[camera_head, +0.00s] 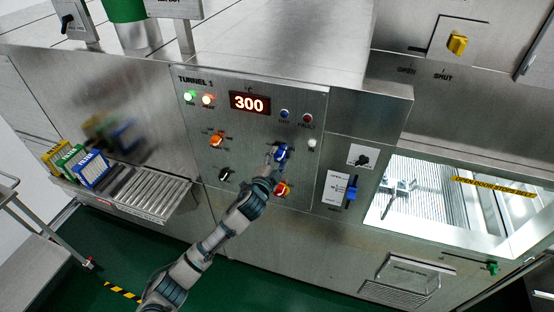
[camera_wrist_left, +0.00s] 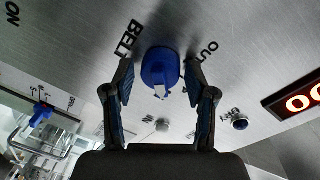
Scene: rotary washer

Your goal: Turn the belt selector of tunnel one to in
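The tunnel 1 panel (camera_head: 240,100) is a steel face with a red "300" display. The blue belt selector knob (camera_head: 282,152) is on its right half. In the left wrist view the blue knob (camera_wrist_left: 160,72) sits between the words BELT and OUT, with another label partly hidden below it. My left gripper (camera_head: 273,153) reaches the knob from the lower left. In the left wrist view its two fingers (camera_wrist_left: 160,92) are open, one on each side of the knob, with gaps visible. My right gripper is not in view.
An orange knob (camera_head: 216,141), a black knob (camera_head: 226,174) and a red-yellow knob (camera_head: 283,189) are on the same panel. A blue-handled switch (camera_head: 351,191) is to the right. A roller shelf (camera_head: 145,190) with coloured racks (camera_head: 90,168) juts out at left.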

